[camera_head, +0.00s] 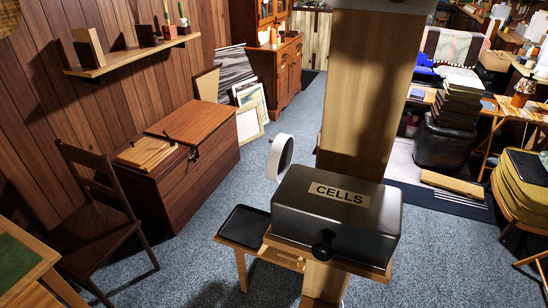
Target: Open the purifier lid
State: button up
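No thing in the head view is marked as a purifier. A dark grey box (330,222) with rounded edges and a label reading "CELLS" sits on a wooden ledge (375,272) in front of a tall wooden post (365,95). A black round knob (322,247) is on its near side. Its top looks closed; I cannot make out a lid seam. A white rounded piece with a dark edge (280,157) shows behind the box's left end; I cannot tell what it is. My gripper is not in view.
A black tray (244,226) rests on a low wooden stand left of the box. A wooden chest (180,170) and dark chair (98,215) stand at left. Black stacked items (455,118) and a cushioned chair (520,200) are at right. Blue-grey carpet (205,240) is open between.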

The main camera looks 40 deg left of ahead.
aim_at(280, 156)
jog(key=k+j+z, duration=0.1)
jog(key=j, duration=0.3)
jog(key=k+j+z, duration=0.15)
jog(key=k+j, duration=0.15)
jog(key=k+j+z, duration=0.1)
jog(key=k+j, duration=0.15)
jog(key=j, duration=0.15)
jog(key=i+j+u, duration=0.15)
jog(key=j, duration=0.3)
jog(key=j+u, duration=0.15)
jog(key=j, duration=0.35)
jog(key=i+j+u, duration=0.25)
jog(key=i+j, duration=0.15)
jog(key=i+j+u, duration=0.3)
jog(key=j, duration=0.25)
jog(key=i+j+z, duration=0.15)
jog(key=i+j, duration=0.15)
jog(key=i+j+z, duration=0.2)
jog(key=j, duration=0.2)
jog(key=i+j+z, duration=0.15)
jog(key=i+j, duration=0.15)
